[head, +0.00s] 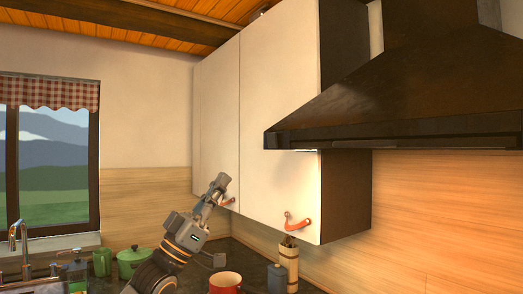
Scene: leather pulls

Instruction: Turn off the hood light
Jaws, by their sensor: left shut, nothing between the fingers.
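The dark range hood (400,95) hangs at the upper right, with a wide sloped canopy and a thin front lip. A pale bright strip shows under the left end of its lip; I cannot tell for sure that it is the lamp. No separate switch can be made out on it. My left gripper (222,182) is shut and empty, pointing up in front of the lower edge of the white wall cabinets, left of the hood and apart from it. My right gripper is not in view.
White wall cabinets (275,90) with red leather pulls (297,222) stand left of the hood. On the dark counter are a red mug (225,283), a green pot (133,260) and a utensil holder (289,262). A sink tap (18,236) is at left.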

